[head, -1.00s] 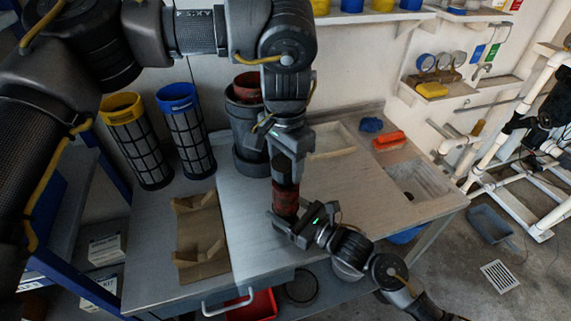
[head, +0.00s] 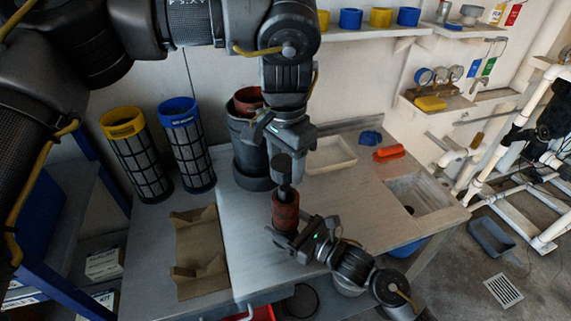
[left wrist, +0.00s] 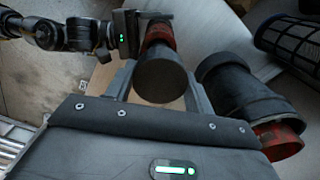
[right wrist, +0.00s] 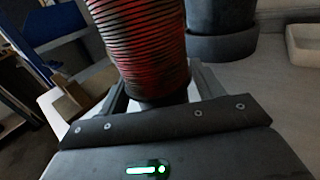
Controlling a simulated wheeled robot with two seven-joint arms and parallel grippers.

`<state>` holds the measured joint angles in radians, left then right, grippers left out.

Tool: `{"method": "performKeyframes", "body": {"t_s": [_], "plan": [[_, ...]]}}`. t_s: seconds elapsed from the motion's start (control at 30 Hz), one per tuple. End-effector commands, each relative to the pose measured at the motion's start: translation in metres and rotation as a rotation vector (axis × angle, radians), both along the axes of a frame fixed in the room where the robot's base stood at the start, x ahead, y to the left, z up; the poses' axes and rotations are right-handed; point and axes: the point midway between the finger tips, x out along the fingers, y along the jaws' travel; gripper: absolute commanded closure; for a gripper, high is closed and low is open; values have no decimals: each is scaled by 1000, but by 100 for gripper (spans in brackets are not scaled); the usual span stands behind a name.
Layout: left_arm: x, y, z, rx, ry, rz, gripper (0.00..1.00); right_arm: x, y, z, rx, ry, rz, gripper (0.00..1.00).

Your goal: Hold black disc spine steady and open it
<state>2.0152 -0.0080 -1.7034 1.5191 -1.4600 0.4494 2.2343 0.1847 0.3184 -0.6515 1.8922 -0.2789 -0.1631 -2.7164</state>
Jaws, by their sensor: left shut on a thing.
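A red and black ringed cylinder, the disc spine (head: 286,212), stands upright over the bench's front part. A black disc (head: 282,166) on a narrow black stem sits above it. My left gripper (head: 285,154) points down from above and is shut on the black disc, which fills the space between its fingers in the left wrist view (left wrist: 162,82). My right gripper (head: 284,238) is shut around the cylinder's lower end from the front. In the right wrist view the ringed cylinder (right wrist: 145,45) rises between its fingers. The cylinder's underside is hidden.
A dark grey housing (head: 250,150) with a red part in its top stands close behind. Yellow-topped (head: 135,160) and blue-topped (head: 187,150) mesh cylinders stand at left. A cardboard holder (head: 200,250) lies left of front. A pale tray (head: 330,155) and sink (head: 418,195) are at right.

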Motion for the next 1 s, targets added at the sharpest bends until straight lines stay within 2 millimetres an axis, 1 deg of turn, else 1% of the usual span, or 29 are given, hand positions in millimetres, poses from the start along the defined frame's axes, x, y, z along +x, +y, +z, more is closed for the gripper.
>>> {"method": "performKeyframes", "body": {"t_s": [0.03, 0.1, 0.13, 0.37, 0.47, 0.57, 0.8, 1.0], "plan": [[0, 0, 0, 0, 0, 0, 74, 0, 0, 0, 0, 0, 0, 26], [0, 0, 0, 0, 0, 0, 74, 0, 0, 0, 0, 0, 0, 17], [0, 0, 0, 0, 0, 0, 74, 0, 0, 0, 0, 0, 0, 15], [0, 0, 0, 0, 0, 0, 74, 0, 0, 0, 0, 0, 0, 15], [0, 0, -2, 0, 0, 0, 74, -3, -4, -1, -1, 1, 0, 15], [0, 0, -5, 0, 0, 0, 74, -10, -14, -3, -2, 0, -1, 15], [0, 0, -18, 0, 0, 0, 74, -40, -54, -4, -4, -1, 1, 15], [0, 0, -26, 0, 0, 0, 74, -62, -82, -3, -2, 0, 0, 15]]}}
